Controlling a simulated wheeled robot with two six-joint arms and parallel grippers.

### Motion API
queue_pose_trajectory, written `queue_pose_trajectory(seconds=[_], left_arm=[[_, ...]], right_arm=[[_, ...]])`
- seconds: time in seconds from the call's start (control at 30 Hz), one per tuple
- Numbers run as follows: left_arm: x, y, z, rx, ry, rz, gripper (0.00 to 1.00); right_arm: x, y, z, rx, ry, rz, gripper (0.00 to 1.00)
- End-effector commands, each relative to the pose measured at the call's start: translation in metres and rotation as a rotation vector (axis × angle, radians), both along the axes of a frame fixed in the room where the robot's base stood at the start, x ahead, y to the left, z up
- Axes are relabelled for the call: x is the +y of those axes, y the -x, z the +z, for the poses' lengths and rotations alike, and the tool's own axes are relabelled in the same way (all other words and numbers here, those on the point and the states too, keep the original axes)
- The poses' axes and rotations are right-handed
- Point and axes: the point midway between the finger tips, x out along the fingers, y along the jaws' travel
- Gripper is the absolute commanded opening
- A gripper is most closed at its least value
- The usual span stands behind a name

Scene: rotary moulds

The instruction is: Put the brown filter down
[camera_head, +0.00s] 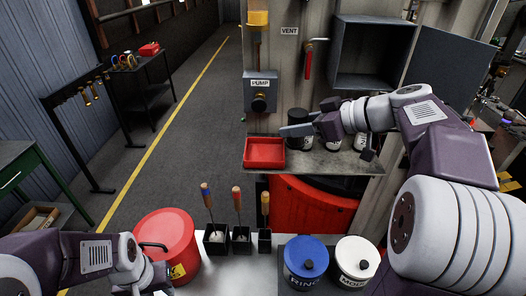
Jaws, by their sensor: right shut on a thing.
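My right gripper (297,131) reaches in from the right over the grey shelf (345,165) under the pump housing. It is shut on a dark, nearly black-brown canister (298,115), which I take as the brown filter. The canister is upright, partly hidden behind the grey fingers. I cannot tell whether its base touches the shelf. Other dark canisters with pale labels (360,142) stand to its right, partly behind my wrist. My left gripper (150,284) is low at the left, by the red drum, and its fingers are cut off by the frame's lower edge.
A red tray (264,153) lies on the shelf, left of the canister. An open grey cabinet (373,55) hangs above. On the near bench are a red drum (166,240), black holders with handled tools (240,234), a blue-lidded can (306,257) and a white-lidded can (357,258).

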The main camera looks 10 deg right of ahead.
Motion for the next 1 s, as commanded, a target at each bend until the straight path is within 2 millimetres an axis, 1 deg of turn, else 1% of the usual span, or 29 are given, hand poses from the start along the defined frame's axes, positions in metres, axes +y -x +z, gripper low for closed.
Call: queue_pose_trajectory(seconds=[0.03,0.2,0.33,0.43,0.57,0.7,0.8,1.0], left_arm=[[0.0,0.0,0.01,0.0,0.0,0.0,0.36],[0.0,0.0,0.025,0.0,0.0,0.0,0.36],[0.0,0.0,0.03,0.0,0.0,0.0,0.36],[0.0,0.0,0.031,0.0,0.0,0.0,0.36],[0.0,0.0,0.032,0.0,0.0,0.0,0.36],[0.0,0.0,0.039,0.0,0.0,0.0,0.36],[0.0,0.0,0.041,0.0,0.0,0.0,0.36],[0.0,0.0,0.04,0.0,0.0,0.0,0.36]], right_arm=[[0.013,-0.01,-0.004,0.006,-0.005,0.01,0.0],[0.043,-0.044,-0.032,0.006,-0.004,0.006,0.0],[0.057,-0.061,-0.047,0.003,-0.002,0.003,0.0],[0.061,-0.066,-0.053,0.002,0.0,0.0,0.0],[0.061,-0.067,-0.058,0.003,0.0,0.0,0.0],[0.061,-0.066,-0.082,0.007,-0.004,-0.001,0.0],[0.061,-0.067,-0.092,0.003,-0.002,-0.001,0.0],[0.061,-0.067,-0.094,0.0,0.0,0.0,0.0]])
